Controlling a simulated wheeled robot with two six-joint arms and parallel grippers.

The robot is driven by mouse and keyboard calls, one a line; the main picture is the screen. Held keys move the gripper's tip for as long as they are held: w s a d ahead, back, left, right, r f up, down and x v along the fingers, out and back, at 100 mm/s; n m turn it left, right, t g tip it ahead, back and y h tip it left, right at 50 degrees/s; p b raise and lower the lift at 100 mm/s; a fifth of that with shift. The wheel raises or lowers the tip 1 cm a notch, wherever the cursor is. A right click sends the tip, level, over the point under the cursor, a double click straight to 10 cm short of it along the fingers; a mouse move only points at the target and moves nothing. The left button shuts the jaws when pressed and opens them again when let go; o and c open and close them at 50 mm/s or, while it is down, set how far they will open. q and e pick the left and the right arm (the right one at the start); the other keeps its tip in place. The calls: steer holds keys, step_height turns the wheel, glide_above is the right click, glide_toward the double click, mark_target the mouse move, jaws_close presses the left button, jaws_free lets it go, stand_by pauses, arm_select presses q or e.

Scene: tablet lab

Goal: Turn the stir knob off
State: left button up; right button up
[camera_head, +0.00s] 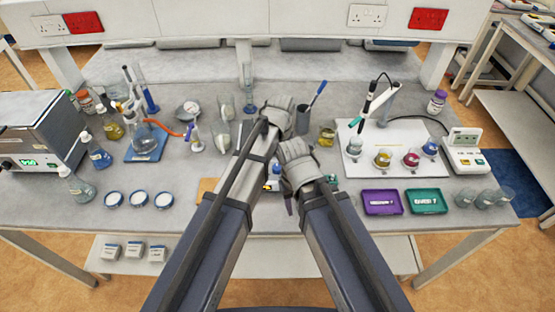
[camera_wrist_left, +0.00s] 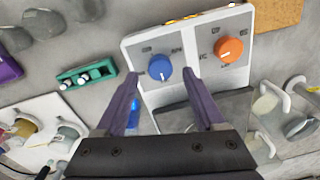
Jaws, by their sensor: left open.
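The small print by the knobs is hard to read. My left gripper (camera_wrist_left: 160,76) is open, with its purple fingers on either side of the blue knob in the picture and gaps between. Whether they reach down to the knob's height is unclear. In the head view the stirrer (camera_head: 272,184) is mostly hidden behind my arms. My right gripper (camera_head: 298,165) is near the same spot; its fingers are not clear.
A small green rack (camera_wrist_left: 86,77) stands beside the stirrer. Purple (camera_head: 382,202) and green (camera_head: 427,201) trays lie to the right, near a white board (camera_head: 400,130) with several small vessels. Glassware and a grey box instrument (camera_head: 40,120) are at left. A cork mat (camera_wrist_left: 276,13) adjoins the stirrer.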

mark_target(278, 167)
arm_select(q)
step_height(278, 167, up, 5)
steer(key=p, duration=0.4)
steer(key=shift+d+r, duration=0.1)
steer(key=shift+r, duration=0.1)
arm_select(e)
step_height(278, 167, up, 5)
steer(key=shift+r, duration=0.15)
arm_select(q)
steer(key=shift+f, duration=0.1)
